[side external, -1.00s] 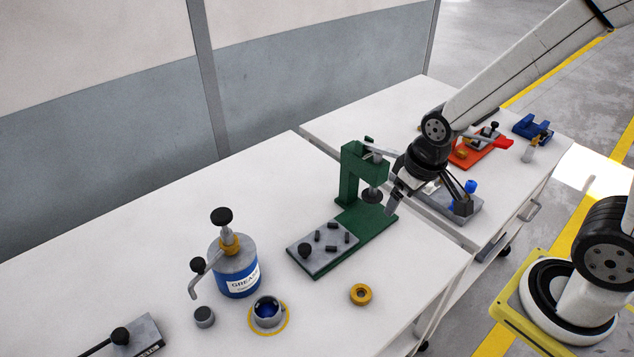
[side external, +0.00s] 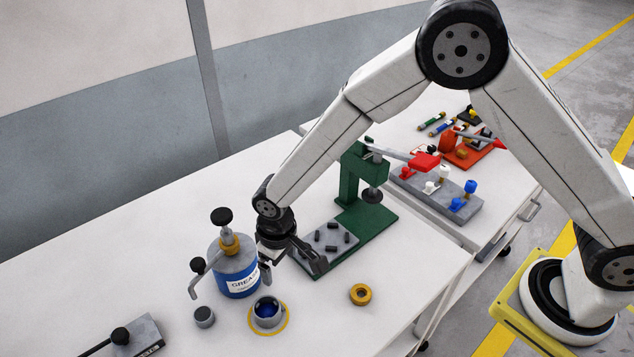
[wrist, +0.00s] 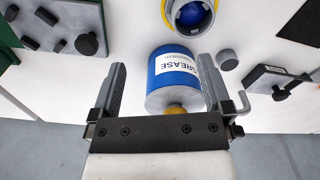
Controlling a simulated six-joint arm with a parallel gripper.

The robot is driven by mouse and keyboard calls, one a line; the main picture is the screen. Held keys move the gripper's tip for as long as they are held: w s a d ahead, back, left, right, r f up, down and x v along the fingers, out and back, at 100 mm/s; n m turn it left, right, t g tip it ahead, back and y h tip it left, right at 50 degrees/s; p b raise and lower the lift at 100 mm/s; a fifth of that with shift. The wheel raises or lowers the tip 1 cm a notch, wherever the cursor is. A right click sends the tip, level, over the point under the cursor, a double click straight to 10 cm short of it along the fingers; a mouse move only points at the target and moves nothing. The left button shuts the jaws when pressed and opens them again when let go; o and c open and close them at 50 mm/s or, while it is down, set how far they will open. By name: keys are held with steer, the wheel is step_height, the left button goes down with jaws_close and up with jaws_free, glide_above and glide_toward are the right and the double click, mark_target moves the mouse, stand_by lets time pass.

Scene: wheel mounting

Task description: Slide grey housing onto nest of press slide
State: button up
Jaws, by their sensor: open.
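The grey housing (side external: 267,312) stands on a yellow ring on the white table, with a blue inside; it also shows at the top of the wrist view (wrist: 190,14). The green press (side external: 352,185) stands behind and to the right. Its grey slide plate (side external: 327,247) with several dark pegs lies at its front; the wrist view shows the plate at upper left (wrist: 60,22). I cannot tell which part is the nest. My gripper (side external: 292,272) is open and empty, above the table between the grease pot and the slide plate, behind the housing.
The blue grease pot (side external: 236,270) stands close beside my gripper, left of it. A small grey cap (side external: 204,317) and a yellow ring part (side external: 361,294) lie nearby. A grey block with a black lever (side external: 137,336) is at front left. The table's right front is mostly clear.

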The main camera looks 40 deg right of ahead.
glide_above(268, 315)
step_height(268, 315, down, 4)
steer(key=shift+d+r+n, duration=0.1)
steer(key=shift+r+n, duration=0.1)
steer(key=shift+n, duration=0.1)
steer(key=shift+f, duration=0.15)
steer(key=shift+f, duration=1.15)
steer(key=shift+f, duration=2.6)
